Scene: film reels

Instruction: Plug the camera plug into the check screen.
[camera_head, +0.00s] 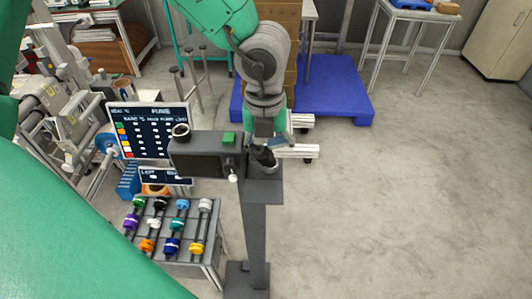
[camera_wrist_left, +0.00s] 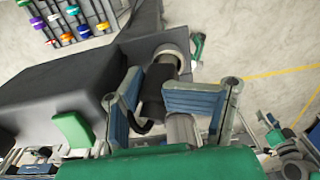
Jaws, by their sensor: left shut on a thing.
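The check screen (camera_head: 200,161) is a dark box with a black front, a green button (camera_head: 229,138) on top and a pale knob on its right side. It stands on a grey pedestal (camera_head: 257,215). My left gripper (camera_head: 273,147) is just right of the box, over the pedestal top. It is shut on the black camera plug (camera_head: 263,157). In the left wrist view the plug (camera_wrist_left: 154,92) sits between the blue finger pads, its far end at a pale round ring (camera_wrist_left: 172,52). I cannot tell whether it is inside the ring. My right gripper is not in view.
A rack of coloured reels (camera_head: 173,228) stands below left of the screen. A dark chart board (camera_head: 148,130) stands behind it, with film machinery (camera_head: 55,110) farther left. A blue pallet (camera_head: 335,88) lies behind. The floor to the right is clear.

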